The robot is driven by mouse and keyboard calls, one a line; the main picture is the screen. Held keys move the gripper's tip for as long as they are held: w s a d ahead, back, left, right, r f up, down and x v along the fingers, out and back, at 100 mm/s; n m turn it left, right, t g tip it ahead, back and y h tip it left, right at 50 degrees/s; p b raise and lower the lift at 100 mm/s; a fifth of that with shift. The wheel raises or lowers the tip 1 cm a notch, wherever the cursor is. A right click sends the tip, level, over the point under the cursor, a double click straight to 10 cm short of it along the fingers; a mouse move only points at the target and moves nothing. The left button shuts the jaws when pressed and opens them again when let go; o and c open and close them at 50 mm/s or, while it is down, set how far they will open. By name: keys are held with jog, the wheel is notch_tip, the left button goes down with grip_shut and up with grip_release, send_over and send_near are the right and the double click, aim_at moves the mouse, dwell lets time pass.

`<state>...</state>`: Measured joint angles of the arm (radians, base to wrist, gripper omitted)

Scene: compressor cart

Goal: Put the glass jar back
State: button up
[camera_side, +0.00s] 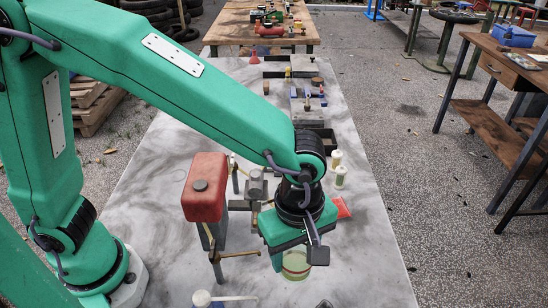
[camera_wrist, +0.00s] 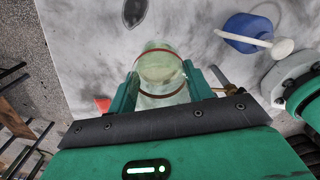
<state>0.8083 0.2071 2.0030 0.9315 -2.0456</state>
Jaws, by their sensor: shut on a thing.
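The glass jar (camera_side: 296,266) is pale green and see-through, with a reddish band around it. My gripper (camera_side: 297,258) is shut on it over the front part of the marbled table, with a finger on each side. In the wrist view the jar (camera_wrist: 160,88) sits between the two green fingers of my gripper (camera_wrist: 161,80), and two reddish rings show on it. The gripper body hides part of the jar in both views. I cannot tell whether its base touches the table.
A red block-shaped tank (camera_side: 204,190) on a metal stand is close left of my gripper. A red flat piece (camera_side: 343,208) and small cream-capped bottles (camera_side: 337,158) are behind it. A blue container (camera_wrist: 246,32) shows in the wrist view. The table (camera_side: 370,265) is clear at right.

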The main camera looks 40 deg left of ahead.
jog(key=shift+s+d+f+m, duration=0.15)
jog(key=shift+s+d+m, duration=0.25)
jog(key=shift+s, duration=0.15)
jog(key=w+a+f, duration=0.1)
jog(key=w+f, duration=0.1)
jog(key=w, duration=0.1)
jog(key=w+a+f, duration=0.2)
jog(key=w, duration=0.2)
jog(key=w+a+f, duration=0.2)
jog(key=w+f, duration=0.1)
jog(key=shift+w+a, duration=0.15)
jog(key=shift+w, duration=0.15)
jog(key=shift+f, duration=0.1)
jog(key=shift+f, duration=1.9)
jog(key=shift+f, duration=0.15)
jog(key=o, duration=1.1)
jog(key=shift+c, duration=0.2)
